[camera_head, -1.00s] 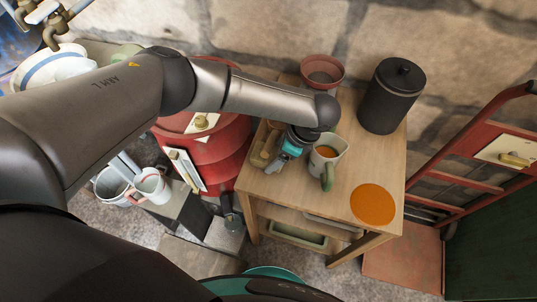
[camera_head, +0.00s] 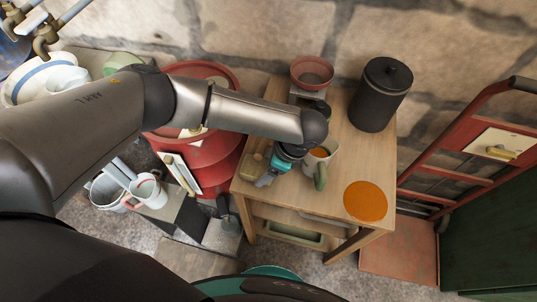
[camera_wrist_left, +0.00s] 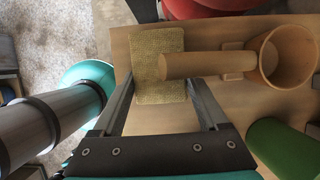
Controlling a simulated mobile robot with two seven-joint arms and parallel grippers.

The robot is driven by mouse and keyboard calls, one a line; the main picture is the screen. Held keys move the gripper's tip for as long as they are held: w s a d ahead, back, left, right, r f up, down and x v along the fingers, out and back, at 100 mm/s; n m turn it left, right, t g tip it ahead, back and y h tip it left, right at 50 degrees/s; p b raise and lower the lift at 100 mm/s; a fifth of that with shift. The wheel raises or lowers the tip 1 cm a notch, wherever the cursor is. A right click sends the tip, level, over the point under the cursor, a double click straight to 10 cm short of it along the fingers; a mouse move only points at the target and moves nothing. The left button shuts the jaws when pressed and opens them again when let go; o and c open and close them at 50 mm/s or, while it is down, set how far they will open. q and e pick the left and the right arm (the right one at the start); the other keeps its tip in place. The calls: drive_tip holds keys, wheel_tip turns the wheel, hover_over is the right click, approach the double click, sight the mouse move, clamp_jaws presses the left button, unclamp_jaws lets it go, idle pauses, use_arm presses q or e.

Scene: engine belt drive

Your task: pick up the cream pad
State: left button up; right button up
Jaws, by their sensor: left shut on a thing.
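The cream pad (camera_wrist_left: 158,62) is a woven, roughly square piece in the left wrist view. It lies on or just above the wooden table (camera_wrist_left: 220,115); I cannot tell which. My left gripper (camera_wrist_left: 165,85) is shut on the pad, with one finger along each side of it. A thick tan cylinder (camera_wrist_left: 195,66) crosses over part of the pad. In the head view my left gripper (camera_head: 270,177) is low at the table's left front, and my wrist hides most of what it holds. My right gripper is not in view.
A pitcher (camera_head: 320,176) with orange contents stands right of my left gripper. An orange disc (camera_head: 365,201) lies at the table's front right. A dark lidded canister (camera_head: 380,95) and a reddish bowl (camera_head: 312,70) stand behind. A red drum (camera_head: 205,160) is left of the table.

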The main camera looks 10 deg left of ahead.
use_arm(q)
drive_tip(key=s+p, duration=0.3)
drive_tip(key=s, duration=1.1)
drive_tip(key=shift+s+a, duration=0.25)
drive_tip(key=shift+a, duration=0.05)
drive_tip(key=o, duration=0.8)
drive_tip(key=c, duration=0.8)
